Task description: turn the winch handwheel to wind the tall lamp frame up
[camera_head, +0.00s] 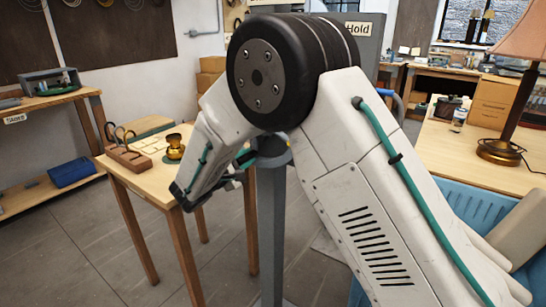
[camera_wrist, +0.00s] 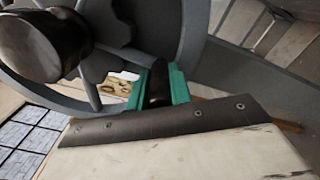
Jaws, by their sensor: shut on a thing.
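The winch handwheel (camera_wrist: 200,30) fills the upper part of the wrist view as a grey rim with spokes and a dark hub. In the head view my arm bends down to the left, and I cannot make out the wheel or the fingertips clearly. I cannot identify the tall lamp frame.
A grey post (camera_head: 272,225) stands behind my arm. A wooden table (camera_head: 160,180) to its left carries a brass object (camera_head: 175,146) and a tool rack (camera_head: 122,155). A lamp (camera_head: 500,150) stands on the right-hand desk, near a blue chair (camera_head: 470,210). The left floor is mostly clear.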

